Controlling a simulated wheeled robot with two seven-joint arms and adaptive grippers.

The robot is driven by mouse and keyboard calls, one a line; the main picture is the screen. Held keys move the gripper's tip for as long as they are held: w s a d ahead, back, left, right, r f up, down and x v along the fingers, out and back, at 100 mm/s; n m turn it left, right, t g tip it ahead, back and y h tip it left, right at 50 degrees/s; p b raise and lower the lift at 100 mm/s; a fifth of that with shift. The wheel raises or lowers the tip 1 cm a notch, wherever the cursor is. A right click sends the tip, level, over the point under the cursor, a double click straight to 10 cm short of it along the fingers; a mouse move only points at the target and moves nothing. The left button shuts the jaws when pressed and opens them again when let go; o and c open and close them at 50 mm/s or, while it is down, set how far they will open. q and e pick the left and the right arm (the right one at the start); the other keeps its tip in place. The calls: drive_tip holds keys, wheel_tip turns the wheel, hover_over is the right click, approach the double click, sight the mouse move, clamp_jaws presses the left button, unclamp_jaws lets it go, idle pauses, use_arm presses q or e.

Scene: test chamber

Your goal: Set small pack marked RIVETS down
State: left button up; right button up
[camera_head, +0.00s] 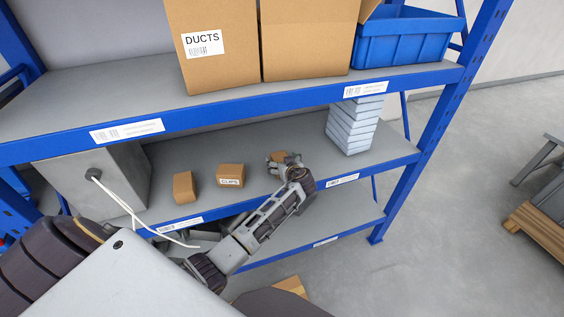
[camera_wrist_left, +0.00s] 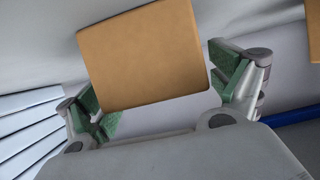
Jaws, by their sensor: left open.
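A small brown pack (camera_head: 277,156) sits at the middle shelf, partly hidden behind my left gripper (camera_head: 290,168). No RIVETS marking shows on the faces I can see. In the left wrist view the pack (camera_wrist_left: 145,55) fills the space between the green-padded fingers of the left gripper (camera_wrist_left: 162,92), which are open. Whether a pad touches the pack I cannot tell. My right gripper is in neither view.
A pack marked CLIPS (camera_head: 230,176) and another small brown pack (camera_head: 185,187) stand left on the middle shelf (camera_head: 200,148). A grey box (camera_head: 120,175) with white cables is further left. A stack of pale boxes (camera_head: 353,125) stands right. The upper shelf (camera_head: 110,93) overhangs.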

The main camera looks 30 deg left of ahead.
use_arm(q)
drive_tip(key=shift+b+v, duration=0.95)
drive_tip(key=shift+v, duration=5.05)
